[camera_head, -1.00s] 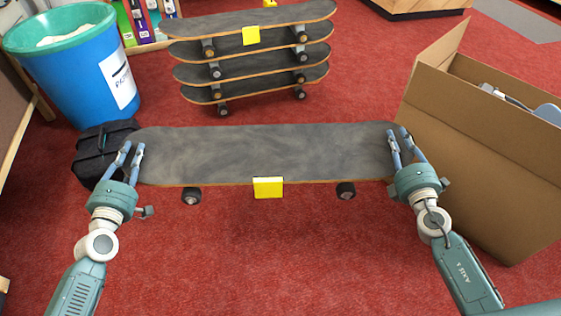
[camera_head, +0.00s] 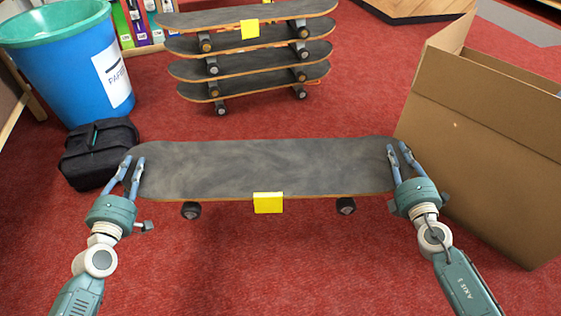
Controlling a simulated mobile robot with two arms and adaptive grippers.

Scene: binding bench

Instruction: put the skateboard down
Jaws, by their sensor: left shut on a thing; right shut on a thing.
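A skateboard (camera_head: 265,167) with a dark grey top spans the middle of the head view, wheels down and about level. A yellow tag (camera_head: 268,203) sits on its near edge. My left gripper (camera_head: 133,172) is shut on its left end and my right gripper (camera_head: 398,160) is shut on its right end. Two near wheels show below the deck; the far wheels are hidden. The board appears to be held above the red floor (camera_head: 270,265), but the exact gap cannot be told.
A stack of several skateboards (camera_head: 250,66) stands behind the held board. A blue bin (camera_head: 70,65) and a black bag (camera_head: 98,155) are at the left. A large open cardboard box (camera_head: 485,130) is close at the right. The near floor is clear.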

